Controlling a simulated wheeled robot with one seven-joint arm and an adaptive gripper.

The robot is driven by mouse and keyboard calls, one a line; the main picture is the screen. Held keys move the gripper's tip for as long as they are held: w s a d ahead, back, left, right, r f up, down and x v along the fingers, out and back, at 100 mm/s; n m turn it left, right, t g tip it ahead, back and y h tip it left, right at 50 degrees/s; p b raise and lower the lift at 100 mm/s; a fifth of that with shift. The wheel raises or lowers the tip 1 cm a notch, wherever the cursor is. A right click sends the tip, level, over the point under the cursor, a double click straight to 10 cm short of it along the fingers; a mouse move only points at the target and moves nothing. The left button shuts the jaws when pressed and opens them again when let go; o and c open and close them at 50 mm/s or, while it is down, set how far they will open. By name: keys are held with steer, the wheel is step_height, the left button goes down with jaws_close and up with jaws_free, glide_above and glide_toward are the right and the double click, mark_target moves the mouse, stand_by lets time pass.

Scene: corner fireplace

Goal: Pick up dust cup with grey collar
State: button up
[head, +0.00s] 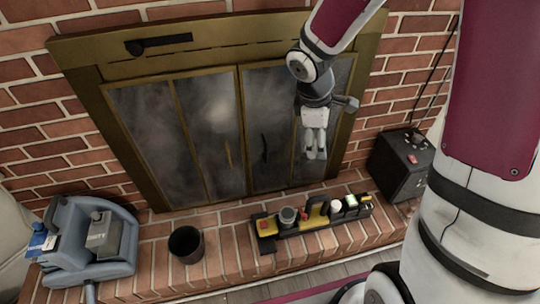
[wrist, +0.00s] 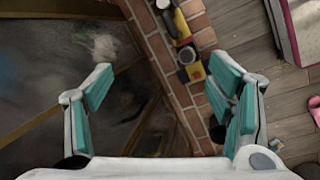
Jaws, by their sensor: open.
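A grey-collared cylinder (head: 288,216), which looks like the dust cup, stands toward the left part of a long black tray (head: 290,239) on the brick hearth. In the wrist view a round grey top (wrist: 187,55) shows beside yellow parts, ahead of the fingers. My gripper (head: 315,148) points down in front of the fireplace doors, above and apart from the tray. In the wrist view its teal-padded fingers (wrist: 162,88) are spread wide with nothing between them. The cup's lower part is hidden by the tray and the angle.
Yellow-and-black parts (head: 316,211) and small white items (head: 337,206) share the tray. A dark round bin (head: 186,244) and a blue-grey carrier (head: 92,240) stand to the left. A black box (head: 402,165) stands at right. Glass fireplace doors (head: 212,130) are close behind my gripper.

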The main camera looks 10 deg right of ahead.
steer(key=w+a+f+n+y+b, duration=0.1)
steer(key=w+f+n+b, duration=0.15)
steer(key=f, duration=0.85)
steer(key=w+a+f+n+y+b, duration=0.1)
steer(key=a+f+n+b, duration=0.15)
steer(key=f, duration=0.75)
steer(key=n+g+y+b, duration=0.1)
steer(key=n+b, duration=0.1)
steer(key=b, duration=0.2)
glide_toward(287, 217)
steer(key=shift+w+a, duration=0.1)
steer(key=shift+w, duration=1.1)
step_height(287, 217, down, 7)
steer(key=b, duration=0.3)
steer(key=shift+s+d+f+b, duration=0.15)
steer(key=shift+f+b, duration=0.5)
steer(key=shift+f, duration=0.4)
steer(key=shift+d+f+b, duration=0.15)
steer(key=shift+f+b, duration=0.5)
steer(key=shift+f, duration=0.4)
steer(key=shift+s+d+f+b, duration=0.15)
steer(key=shift+f+b, duration=0.5)
steer(key=shift+f, duration=0.4)
steer(key=c, duration=1.3)
